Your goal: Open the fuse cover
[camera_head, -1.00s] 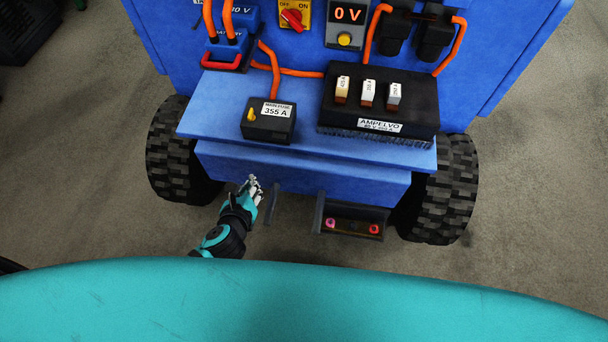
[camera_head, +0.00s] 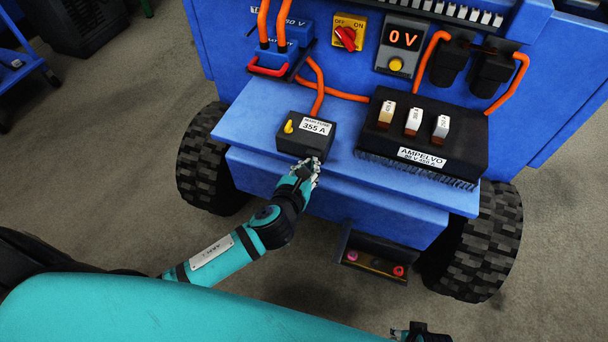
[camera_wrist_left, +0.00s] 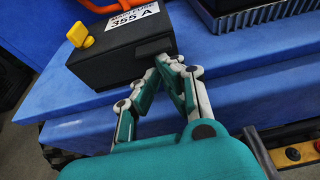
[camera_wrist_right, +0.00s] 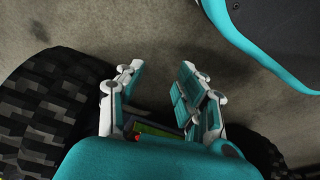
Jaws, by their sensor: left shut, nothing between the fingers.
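The fuse cover (camera_head: 300,138) is a black box on the blue shelf, labelled "MAIN FUSE 355 A", with a yellow knob (camera_head: 289,127) on its left side. It looks closed. My left gripper (camera_head: 312,166) is at its front edge, right of the middle. In the left wrist view the shut, empty fingertips (camera_wrist_left: 172,64) are right by a small dark tab on the cover's front (camera_wrist_left: 116,55); I cannot tell whether they touch. My right gripper shows partly at the bottom edge (camera_head: 420,332); its wrist view shows it open and empty (camera_wrist_right: 162,82).
The black AMPELVO box (camera_head: 425,140) with several fuses stands right of the cover. A small open tray (camera_head: 375,260) sits below the shelf.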

